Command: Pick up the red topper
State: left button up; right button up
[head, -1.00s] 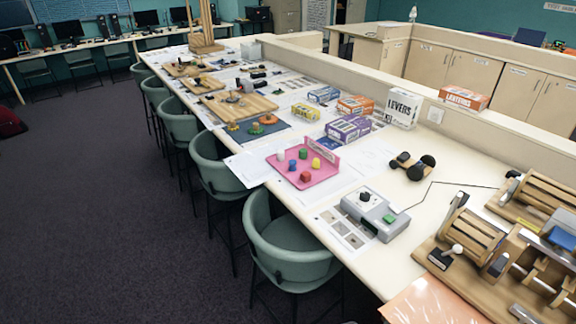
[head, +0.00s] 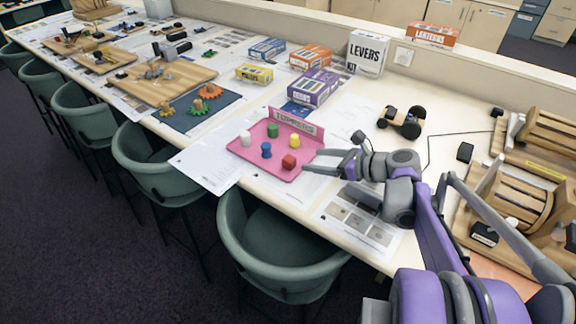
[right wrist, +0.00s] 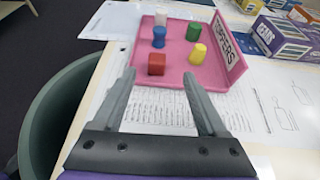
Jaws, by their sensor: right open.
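The red topper (head: 289,161) is a small red block at the near right corner of the pink tray (head: 250,157). In the right wrist view the red topper (right wrist: 157,64) stands ahead of and between the open fingers. Blue (head: 266,150), green (head: 272,131), yellow (head: 295,141) and white (head: 245,139) toppers stand apart from it on the same tray. My right gripper (head: 311,161) is open and empty, with its fingertips at the tray's right edge, close to the red topper. My left gripper is not in view.
The tray's upright "TOPPERS" sign (head: 297,122) stands along its back edge. A purple box (head: 313,87) lies behind it. A wheeled car (head: 401,121) and a wooden machine (head: 510,200) are to the right. Green chairs (head: 262,245) line the table's front.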

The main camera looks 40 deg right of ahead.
aim_at(291, 159)
jog(key=x, duration=0.4)
jog(key=shift+w+f, duration=0.15)
jog(key=shift+w, duration=0.25)
jog(key=x, duration=0.4)
jog(key=shift+s+a+f+b, duration=0.1)
jog(key=shift+a+f+b, duration=0.15)
jog(key=shift+a+b, duration=0.15)
jog(key=shift+w+a+f, duration=0.1)
jog(key=shift+w+f, duration=0.1)
jog(key=shift+w, duration=0.3)
grip_shut()
